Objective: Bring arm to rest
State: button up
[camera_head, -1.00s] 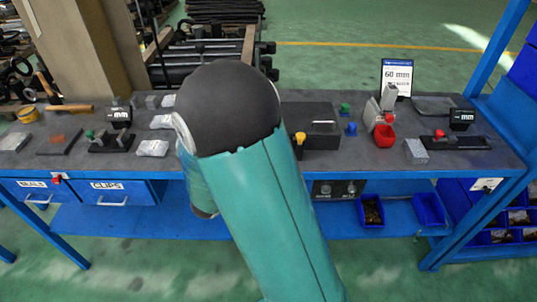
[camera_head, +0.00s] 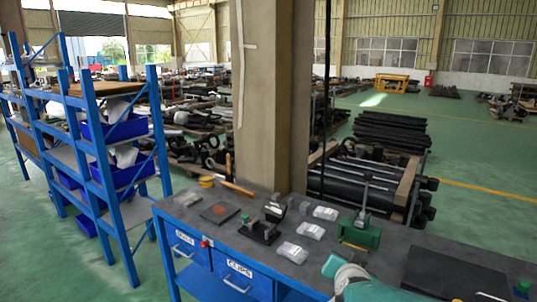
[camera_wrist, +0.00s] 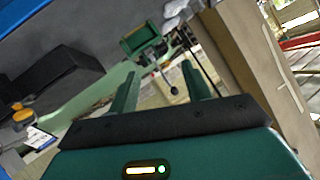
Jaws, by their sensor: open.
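My gripper (camera_wrist: 158,88) shows in the wrist view as two green fingers standing apart above a dark palm bar. Nothing shows held between them. The fingertips are clear of the objects beyond. In the head view only a teal and pale piece of my arm shows at the bottom, right of centre, over the front of the bench (camera_head: 290,268). My gripper is out of that view. A green bench device (camera_head: 360,233) with an upright metal part stands just beyond the arm. A green device with a small lever also shows in the wrist view (camera_wrist: 139,40), past the fingers.
A dark plate (camera_head: 450,275) is at right. A concrete pillar (camera_head: 268,95) rises behind. A blue rack (camera_head: 115,160) stands left.

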jog(key=s+a+r+n+g+y, duration=0.25)
jog(key=s+a+n+y, duration=0.2)
jog(key=s, duration=0.35)
jog(key=s+d+n+g+h, duration=0.2)
jog(key=s+g, duration=0.2)
jog(key=s, duration=1)
jog(key=shift+n, duration=0.35)
jog(key=shift+g, duration=0.25)
